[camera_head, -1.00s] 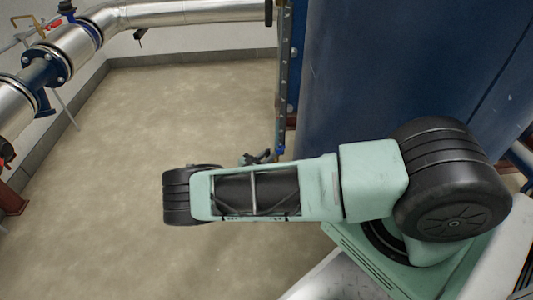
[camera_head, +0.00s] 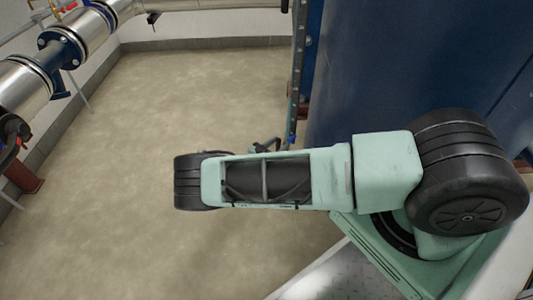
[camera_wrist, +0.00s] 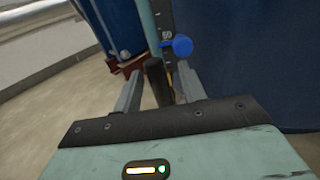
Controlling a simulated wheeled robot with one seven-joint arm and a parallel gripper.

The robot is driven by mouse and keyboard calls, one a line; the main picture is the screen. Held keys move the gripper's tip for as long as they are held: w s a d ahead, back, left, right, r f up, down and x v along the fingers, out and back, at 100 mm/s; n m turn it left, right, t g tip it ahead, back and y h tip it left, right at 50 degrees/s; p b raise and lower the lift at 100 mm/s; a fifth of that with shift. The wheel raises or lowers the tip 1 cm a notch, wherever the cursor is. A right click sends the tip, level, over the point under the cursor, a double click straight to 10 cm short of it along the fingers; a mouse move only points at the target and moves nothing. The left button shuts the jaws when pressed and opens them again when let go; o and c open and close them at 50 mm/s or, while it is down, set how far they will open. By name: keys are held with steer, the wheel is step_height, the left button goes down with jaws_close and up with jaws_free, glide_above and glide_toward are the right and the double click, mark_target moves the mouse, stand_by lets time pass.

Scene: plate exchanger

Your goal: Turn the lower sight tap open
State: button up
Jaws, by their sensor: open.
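In the wrist view the sight tap's blue handle (camera_wrist: 181,46) sticks out to the right from the gauge strip (camera_wrist: 165,22), just beyond my fingertips. A dark, brownish upright piece (camera_wrist: 157,76) shows between the fingers; I cannot tell whether it is the tap's body or its pipe. My gripper (camera_wrist: 159,68) is open, with one finger on each side of this piece and no clear contact. In the head view my forearm hides most of the gripper, and a small blue spot (camera_head: 291,138) shows at the strip's lower end beside it.
The large blue exchanger body (camera_head: 400,70) stands close on the right. A dark red foot (camera_wrist: 128,64) shows left of the tap. Silver pipes (camera_head: 90,28) with blue flanges run at the upper left. The floor (camera_head: 130,120) between is clear.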

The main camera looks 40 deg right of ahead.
steer(key=p+v, duration=0.3)
steer(key=v, duration=1.4)
steer(key=shift+s, duration=0.1)
steer(key=s+a+r+m+g+y+p, duration=0.1)
steer(key=s+a+r+m+g+y, duration=0.25)
steer(key=r, duration=0.55)
steer(key=s+a+r+m+g+y+p, duration=0.1)
steer(key=s+a+r+m+y, duration=0.2)
steer(key=s+a+r+y, duration=0.5)
steer(key=s+a+r+m+g+y+p, duration=0.1)
steer(key=a+r+m+g+y, duration=0.2)
steer(key=r, duration=0.8)
steer(key=s+d+r+m+t+y, duration=0.2)
steer(key=s+r+m+t+y, duration=0.15)
steer(key=s+r, duration=1.1)
step_height(320, 180, up, 38)
steer(key=p, duration=3.9)
steer(key=shift+w+r, duration=0.25)
